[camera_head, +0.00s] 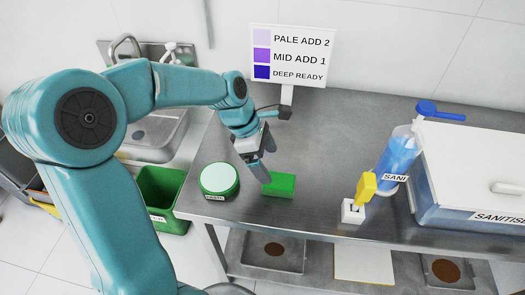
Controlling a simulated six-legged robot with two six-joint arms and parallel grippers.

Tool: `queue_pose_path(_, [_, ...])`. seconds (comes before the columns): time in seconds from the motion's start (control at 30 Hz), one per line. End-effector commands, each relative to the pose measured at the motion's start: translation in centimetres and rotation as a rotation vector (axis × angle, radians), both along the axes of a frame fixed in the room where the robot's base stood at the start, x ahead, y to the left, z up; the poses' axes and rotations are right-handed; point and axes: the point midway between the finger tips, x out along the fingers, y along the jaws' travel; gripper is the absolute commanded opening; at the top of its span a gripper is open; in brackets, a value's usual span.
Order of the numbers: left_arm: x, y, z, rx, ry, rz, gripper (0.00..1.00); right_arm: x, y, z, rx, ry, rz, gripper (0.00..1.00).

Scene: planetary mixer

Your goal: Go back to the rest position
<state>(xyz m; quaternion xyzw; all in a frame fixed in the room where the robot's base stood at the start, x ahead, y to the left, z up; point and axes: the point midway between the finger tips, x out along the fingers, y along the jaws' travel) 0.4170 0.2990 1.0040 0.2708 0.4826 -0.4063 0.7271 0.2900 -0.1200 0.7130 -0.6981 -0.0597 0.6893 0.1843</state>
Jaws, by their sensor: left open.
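My left arm comes in from the left, and its gripper (262,163) hangs over the steel table, pointing down. The jaws are open, just above and behind a green block (280,185). I cannot tell whether the fingertips touch the block. A round green tub with a pale lid (219,179) stands just left of the block. My right gripper is not in view.
A sign (291,54) stands at the back. A green bin (162,190) is left of the table (340,125), whose middle is clear.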

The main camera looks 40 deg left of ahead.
Motion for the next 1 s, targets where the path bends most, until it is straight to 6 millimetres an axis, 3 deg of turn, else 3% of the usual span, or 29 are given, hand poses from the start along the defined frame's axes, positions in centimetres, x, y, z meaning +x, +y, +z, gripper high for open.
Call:
queue_pose_path(0.23, [-0.5, 0.9, 2.4, 0.000, -0.001, 0.000, 0.91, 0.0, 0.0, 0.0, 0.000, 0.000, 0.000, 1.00])
queue_pose_path(1.0, [-0.7, 0.9, 2.5, 0.000, 0.000, 0.000, 0.91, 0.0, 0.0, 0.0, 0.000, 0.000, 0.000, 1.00])
